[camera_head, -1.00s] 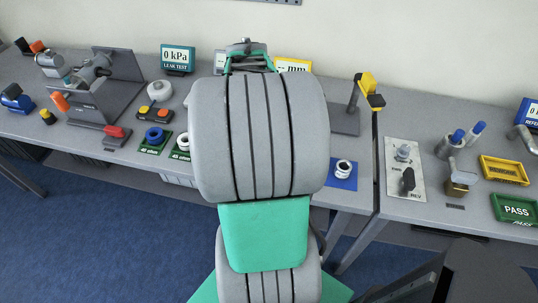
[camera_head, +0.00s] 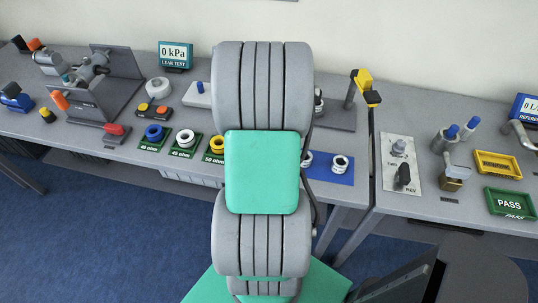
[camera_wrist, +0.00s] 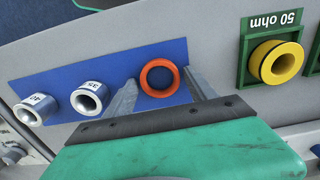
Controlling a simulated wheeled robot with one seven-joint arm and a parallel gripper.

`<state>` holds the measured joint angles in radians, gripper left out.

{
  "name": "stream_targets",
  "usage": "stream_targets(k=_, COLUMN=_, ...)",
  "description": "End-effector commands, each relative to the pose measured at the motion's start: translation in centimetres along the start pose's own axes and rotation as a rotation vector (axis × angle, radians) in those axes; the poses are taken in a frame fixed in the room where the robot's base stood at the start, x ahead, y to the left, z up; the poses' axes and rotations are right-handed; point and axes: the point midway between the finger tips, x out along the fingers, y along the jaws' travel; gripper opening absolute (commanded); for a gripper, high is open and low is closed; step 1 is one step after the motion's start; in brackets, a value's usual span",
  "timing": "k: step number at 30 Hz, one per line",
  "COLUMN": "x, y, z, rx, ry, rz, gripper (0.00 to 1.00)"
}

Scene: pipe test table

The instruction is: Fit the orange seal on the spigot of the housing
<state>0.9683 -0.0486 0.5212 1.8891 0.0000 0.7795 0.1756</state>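The orange seal (camera_wrist: 160,94) is a ring lying at one end of a blue mat (camera_wrist: 60,76) in the wrist view. My gripper (camera_wrist: 160,76) is open, with one finger on each side of the seal; small gaps seem to show, and I cannot tell its height above the mat. In the head view my arm hides the gripper and seal, while part of the blue mat (camera_head: 335,175) shows. A metal housing (camera_head: 92,66) sits on a grey bracket at the left; I cannot make out which part is its spigot.
Two silver collars marked 35 (camera_wrist: 90,99) and 40 (camera_wrist: 32,112) stand on the mat. A yellow ring (camera_wrist: 277,62) sits in a green 50 ohm holder beside it. A stand with a yellow-topped post (camera_head: 350,95) is behind the mat.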

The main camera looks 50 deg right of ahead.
Motion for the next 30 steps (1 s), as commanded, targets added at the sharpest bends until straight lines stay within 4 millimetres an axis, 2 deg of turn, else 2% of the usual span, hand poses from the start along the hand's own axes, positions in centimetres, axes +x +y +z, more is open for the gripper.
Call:
stream_targets(k=2, x=-0.02, y=0.0, z=0.0, rx=0.0, ry=0.0, rz=0.0, gripper=0.58)
stream_targets(k=20, x=-0.04, y=0.0, z=0.01, rx=0.0, ry=0.0, rz=0.0, gripper=0.09)
stream_targets(k=30, x=-0.51, y=-0.01, z=-0.04, rx=0.0, ry=0.001, rz=0.0, gripper=0.08)
